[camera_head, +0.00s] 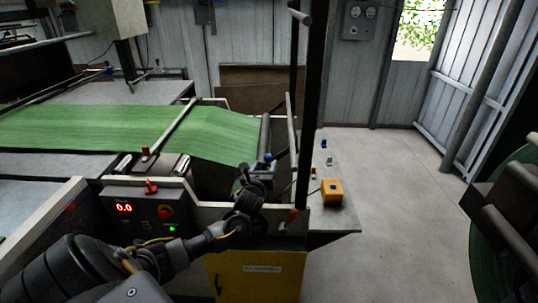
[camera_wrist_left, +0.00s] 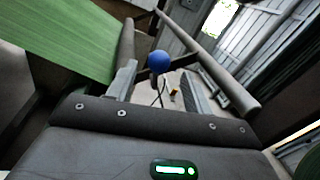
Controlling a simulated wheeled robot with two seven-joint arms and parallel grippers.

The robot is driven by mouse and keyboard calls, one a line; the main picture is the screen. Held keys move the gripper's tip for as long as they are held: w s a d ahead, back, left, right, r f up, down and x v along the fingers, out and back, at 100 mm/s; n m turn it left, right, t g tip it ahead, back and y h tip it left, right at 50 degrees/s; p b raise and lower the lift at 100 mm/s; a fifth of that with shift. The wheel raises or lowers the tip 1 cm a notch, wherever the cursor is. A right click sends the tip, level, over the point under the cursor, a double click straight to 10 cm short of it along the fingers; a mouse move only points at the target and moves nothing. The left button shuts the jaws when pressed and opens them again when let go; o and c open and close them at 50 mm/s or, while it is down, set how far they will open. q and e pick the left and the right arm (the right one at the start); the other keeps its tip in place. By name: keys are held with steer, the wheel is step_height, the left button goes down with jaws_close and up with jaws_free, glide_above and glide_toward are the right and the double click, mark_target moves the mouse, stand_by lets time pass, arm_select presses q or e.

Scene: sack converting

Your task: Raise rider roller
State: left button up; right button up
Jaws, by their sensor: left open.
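A blue ball knob (camera_head: 268,157) stands at the right end of the machine, by the rollers. It also shows in the left wrist view (camera_wrist_left: 158,61), between and beyond the fingertips. My left gripper (camera_head: 262,170) is open and close to the knob, with nothing between its fingers. A dark roller (camera_head: 265,134) lies at the end of the green web (camera_head: 215,135). A paler bar (camera_head: 291,125) stands just right of it; I cannot tell for certain which is the rider roller. My right gripper is out of view.
A control panel (camera_head: 145,215) with a red 0.0 display is on the machine's near side. A yellow box (camera_head: 332,191) and small items sit on the side table (camera_head: 345,217). Dark upright posts rise beside the rollers. Open floor (camera_head: 390,170) lies to the right.

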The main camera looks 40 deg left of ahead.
mark_target(267, 160)
arm_select(q)
steer(key=x, duration=0.6)
steer(key=shift+w+a, duration=0.1)
steer(key=shift+a, duration=0.05)
steer(key=shift+w+a+f+p, duration=0.1)
steer(key=shift+w+a+p, duration=0.2)
steer(key=shift+w, duration=0.35)
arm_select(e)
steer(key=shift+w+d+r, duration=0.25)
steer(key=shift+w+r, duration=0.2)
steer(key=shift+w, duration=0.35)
arm_select(q)
jaws_close()
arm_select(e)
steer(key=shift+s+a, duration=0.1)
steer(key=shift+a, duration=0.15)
